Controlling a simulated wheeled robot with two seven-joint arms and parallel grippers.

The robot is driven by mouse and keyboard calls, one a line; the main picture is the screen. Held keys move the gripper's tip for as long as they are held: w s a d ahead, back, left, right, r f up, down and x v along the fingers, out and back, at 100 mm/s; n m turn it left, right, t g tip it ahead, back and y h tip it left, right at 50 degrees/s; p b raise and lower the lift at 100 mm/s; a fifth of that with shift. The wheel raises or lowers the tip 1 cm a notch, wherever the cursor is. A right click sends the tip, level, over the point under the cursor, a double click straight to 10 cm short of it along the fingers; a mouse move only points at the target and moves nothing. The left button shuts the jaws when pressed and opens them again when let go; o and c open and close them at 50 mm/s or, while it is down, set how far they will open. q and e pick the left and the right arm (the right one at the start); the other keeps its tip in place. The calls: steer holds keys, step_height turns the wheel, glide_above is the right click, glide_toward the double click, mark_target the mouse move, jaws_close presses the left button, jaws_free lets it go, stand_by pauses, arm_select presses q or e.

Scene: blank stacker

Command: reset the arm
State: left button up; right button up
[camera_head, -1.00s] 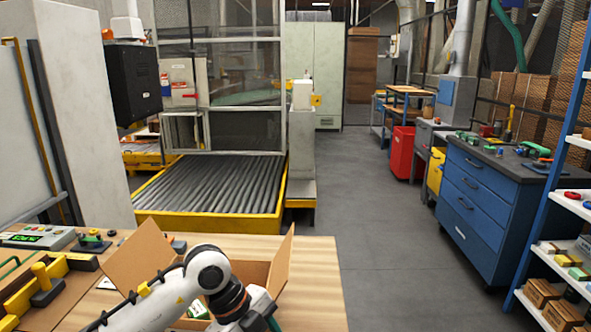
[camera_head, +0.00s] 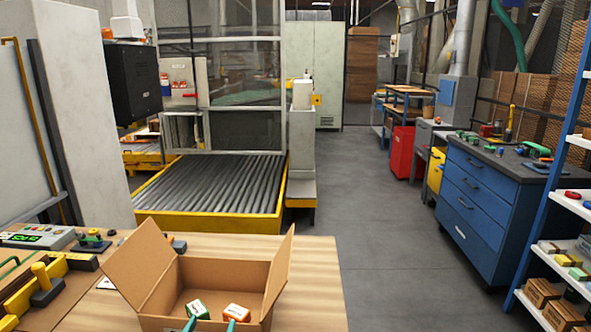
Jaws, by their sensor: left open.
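My left gripper (camera_head: 210,325) shows only as two teal fingertips at the bottom edge of the head view. The fingertips are apart and it is open, at the front part of the open cardboard box (camera_head: 225,270). A green-and-white carton (camera_head: 197,309) and an orange-and-white carton (camera_head: 236,312) lie inside the box. The fingertips overlap the lower edges of the cartons in the picture; I cannot tell whether they touch. The rest of my left arm is out of the picture. My right gripper is not in view.
The box stands on a wooden table (camera_head: 316,290) with its flaps up. A control panel (camera_head: 38,236) and a yellow-and-black fixture (camera_head: 35,290) are at the left. A roller conveyor (camera_head: 215,185) lies beyond. The table right of the box is clear.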

arm_select(q)
steer(key=s+a+f+n+g+y, duration=0.1)
steer(key=s+a+f+g, duration=0.3)
steer(key=f, duration=0.3)
steer(key=s+a+f+g+y, duration=0.1)
steer(key=s+f+g, duration=0.3)
steer(key=s+f, duration=0.25)
steer(key=s+f+m+g, duration=0.1)
steer(key=s+f+g, duration=0.25)
steer(key=s, duration=0.35)
steer(key=s+f+g, duration=0.3)
steer(key=s+g, duration=0.1)
steer(key=s, duration=0.2)
step_height(320, 180, down, 25)
steer(key=s+a+f+g, duration=0.2)
steer(key=s+a+f, duration=0.1)
steer(key=s+f, duration=1.4)
steer(key=shift+s+a+f+m, duration=0.2)
steer(key=shift+s+m, duration=0.1)
steer(key=shift+m, duration=0.1)
